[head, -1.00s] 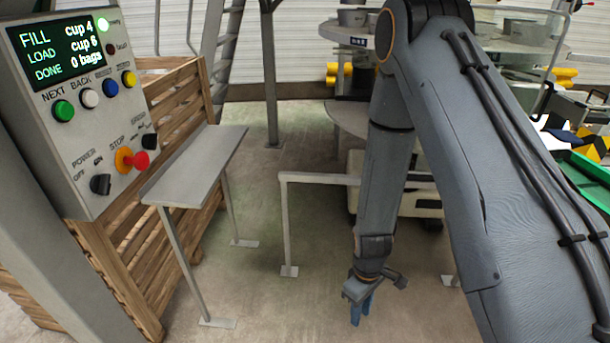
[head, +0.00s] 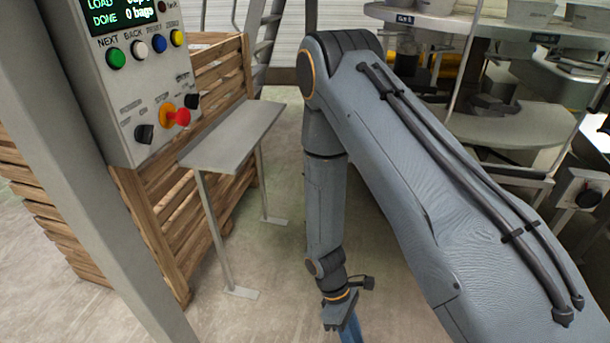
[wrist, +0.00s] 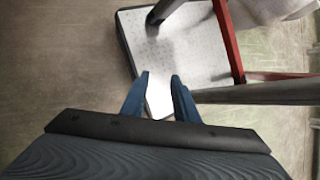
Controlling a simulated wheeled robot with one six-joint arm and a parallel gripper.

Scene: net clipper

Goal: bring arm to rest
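My gripper (head: 350,331) hangs low at the end of my grey arm in the head view, pointing down over the concrete floor. Its blue fingers are partly cut off by the lower edge of that view. In the wrist view my gripper (wrist: 160,97) shows two blue fingers standing apart, with a clear gap and nothing held between them. Beyond the fingertips is a pale speckled plate (wrist: 178,50) with a dark edge; I cannot tell how far below it lies.
A control panel (head: 140,75) with coloured buttons stands at left, beside a wooden crate (head: 215,80). A grey shelf (head: 235,137) on legs stands left of my arm. Round tiers with cups (head: 535,12) are at right. A red frame (wrist: 228,40) crosses the wrist view.

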